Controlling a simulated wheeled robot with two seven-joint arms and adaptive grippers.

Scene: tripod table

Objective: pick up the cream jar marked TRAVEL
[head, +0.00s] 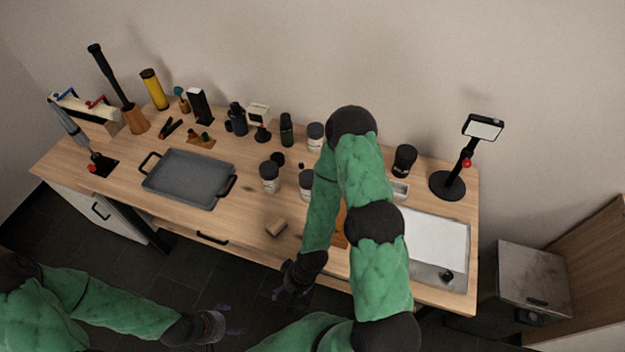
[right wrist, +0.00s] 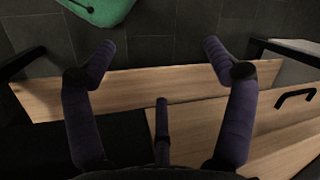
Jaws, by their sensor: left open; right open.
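Several pale jars with dark lids stand on the wooden table (head: 225,222): a front one (head: 269,178), one beside it (head: 306,184) partly hidden by my right arm, and one farther back (head: 315,137). Their labels are too small to read, so I cannot tell which is marked TRAVEL. My right gripper (head: 281,291) is open by the table's front edge, apart from the jars. In the right wrist view its spread fingers (right wrist: 158,58) hold nothing, with table edge and floor behind. My left gripper (head: 232,322) is open and empty, low in front of the table.
A grey tray (head: 188,180) lies left of the jars. Dark bottles (head: 286,130) stand behind. A black cup (head: 404,159), a lamp-like stand (head: 448,185) and a white panel (head: 437,238) are to the right.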

